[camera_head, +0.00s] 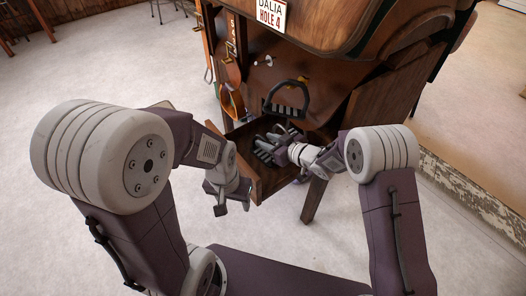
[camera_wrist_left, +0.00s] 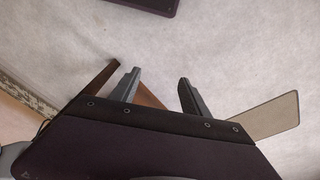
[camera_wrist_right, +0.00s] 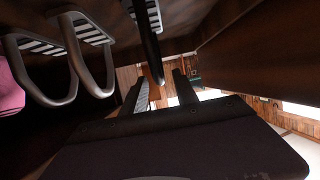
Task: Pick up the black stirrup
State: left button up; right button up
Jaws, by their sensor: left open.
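The black stirrup (camera_head: 285,110) shows in the head view as a dark arch with a pale-slotted tread, at the back of the open wooden drawer (camera_head: 271,186). My right gripper (camera_head: 277,146) is low over the drawer, nearer to me than the stirrup. In the right wrist view the black stirrup (camera_wrist_right: 148,38) lies just ahead, its dark arch reaching toward the gap between the open fingers (camera_wrist_right: 160,88); I cannot tell if they touch it. My left gripper (camera_head: 228,200) is open and empty, outside the drawer at its left; its fingers (camera_wrist_left: 158,88) show over the floor.
Silver stirrups (camera_wrist_right: 80,60) lie beside the black one, with a pink item (camera_wrist_right: 10,88) at the edge. The drawer walls and the cabinet body (camera_head: 330,95) crowd my right gripper. Brown straps (camera_head: 229,75) hang at the cabinet's left.

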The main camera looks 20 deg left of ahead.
aim_at(258, 136)
jog(key=b+x, duration=0.2)
jog(key=x, duration=0.3)
jog(key=shift+f, duration=0.1)
jog(key=shift+w+a, duration=0.1)
jog(key=shift+a, duration=0.1)
grip_shut()
dwell(1.0)
